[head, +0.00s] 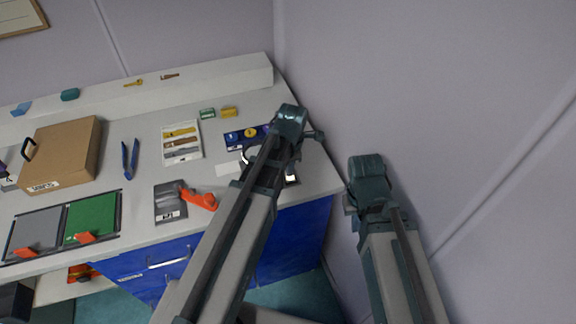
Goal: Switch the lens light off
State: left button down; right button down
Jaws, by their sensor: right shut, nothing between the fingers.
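A dark ring (248,154), which looks like the rim of the lens, shows at the right end of the bench, just left of my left arm. Most of the lens stand is hidden behind that arm, and I cannot make out its light switch or whether the light is on. A small bright part (291,178) shows right of the arm. My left gripper (312,136) is over the bench's right end, close to the lens; its fingers are mostly hidden. My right gripper (351,205) is shut and empty, right of the bench edge, in front of the wall.
The bench (140,215) holds a brown case (65,152), blue tweezers (130,158), a sample card (181,142), a grey block with an orange handle (170,203), a blue panel (236,140) and a green plate (92,215). The wall (450,120) closes the right side.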

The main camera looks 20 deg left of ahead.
aim_at(291, 179)
pick_arm(q)
jog(key=shift+s+d+r, duration=0.1)
jog(key=shift+s+d, duration=0.05)
jog(key=shift+s, duration=0.05)
jog(key=shift+r, duration=0.1)
notch_tip(291, 179, up, 14)
jog(key=s+p, duration=0.1)
jog(key=p, duration=1.2)
jog(key=shift+d+f+p, duration=0.25)
jog(key=shift+d+p, duration=0.1)
jog(key=shift+p, duration=0.05)
jog(key=shift+w+a+r+t, duration=0.1)
jog(key=shift+w+a+t, duration=0.1)
jog(key=shift+w+t, duration=0.15)
